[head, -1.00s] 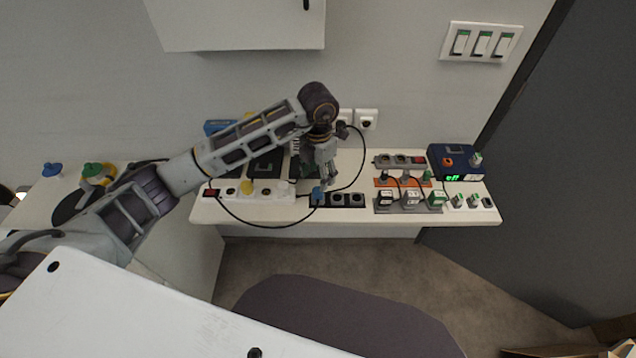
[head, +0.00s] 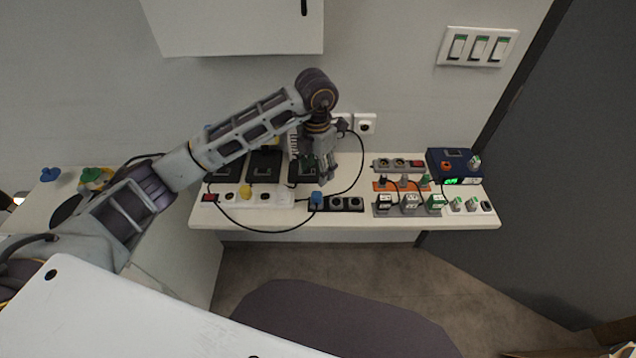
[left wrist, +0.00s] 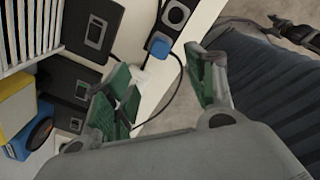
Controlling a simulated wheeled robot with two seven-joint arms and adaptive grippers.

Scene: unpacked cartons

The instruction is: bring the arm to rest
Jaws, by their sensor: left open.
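My left arm reaches in from the left over a white shelf (head: 350,219) against the wall. Its left gripper (head: 325,178) points down over the shelf, behind a blue plug (head: 316,198) that sits at the left end of a black socket strip (head: 346,203). In the left wrist view the gripper's green-padded fingers (left wrist: 170,97) stand apart with nothing between them. There the blue plug (left wrist: 159,46) shows beyond the fingers, apart from them. My right gripper is in neither view.
A white strip (head: 265,194) with a yellow plug stands left of the blue plug. Black boxes (head: 263,166) lie behind it. Grey and orange strips with several plugs and a blue device (head: 454,164) stand at right. A cable loops around the gripper. Floor (head: 330,260) shows in front.

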